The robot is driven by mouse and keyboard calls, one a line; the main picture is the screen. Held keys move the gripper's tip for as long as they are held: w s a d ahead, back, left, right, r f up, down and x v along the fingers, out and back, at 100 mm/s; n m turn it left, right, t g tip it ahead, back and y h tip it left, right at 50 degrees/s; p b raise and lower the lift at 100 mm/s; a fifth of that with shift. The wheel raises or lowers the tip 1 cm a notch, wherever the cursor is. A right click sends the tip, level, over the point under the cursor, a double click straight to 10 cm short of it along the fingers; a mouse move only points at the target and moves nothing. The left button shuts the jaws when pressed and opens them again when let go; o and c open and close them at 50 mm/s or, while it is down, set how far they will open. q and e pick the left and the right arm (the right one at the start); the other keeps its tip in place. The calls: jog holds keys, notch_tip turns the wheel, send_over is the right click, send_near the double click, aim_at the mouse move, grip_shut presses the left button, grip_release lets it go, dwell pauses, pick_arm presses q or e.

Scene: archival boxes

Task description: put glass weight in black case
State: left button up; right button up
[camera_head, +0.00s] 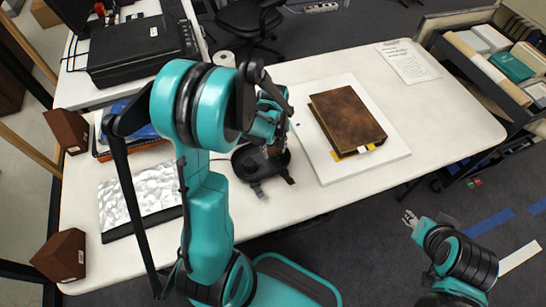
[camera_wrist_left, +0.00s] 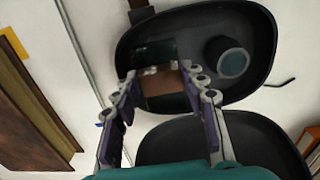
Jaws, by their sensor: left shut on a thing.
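The black case (camera_head: 243,163) lies open on the white table, partly hidden by my left arm. In the left wrist view the black case (camera_wrist_left: 190,28) shows as two rounded dark shells. A round piece with a blue-grey face (camera_wrist_left: 232,59) sits in the upper shell. My left gripper (camera_head: 272,146) is over the case; in the left wrist view my left gripper (camera_wrist_left: 160,80) is shut on a dark, brownish, see-through block, which looks like the glass weight (camera_wrist_left: 165,92). The block overlaps the case's edge in that view; its height is unclear. My right gripper (camera_head: 408,217) is off the table, lower right.
A brown book (camera_head: 346,118) lies on a white board (camera_head: 324,167) right of the case. A paper sheet (camera_head: 408,62) lies farther right. A silvery crumpled sheet (camera_head: 140,192) and brown bookends (camera_head: 61,256) are at left. The table's right part is clear.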

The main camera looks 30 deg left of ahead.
aim_at(273, 150)
pick_arm(q)
jog(key=shift+a+f, duration=0.2)
notch_tip(273, 150, down, 4)
jog(key=shift+r+b, duration=0.1)
jog(key=shift+b, duration=1)
jog(key=o, duration=1.3)
jog(key=shift+o, duration=0.2)
jog(key=shift+r, duration=0.15)
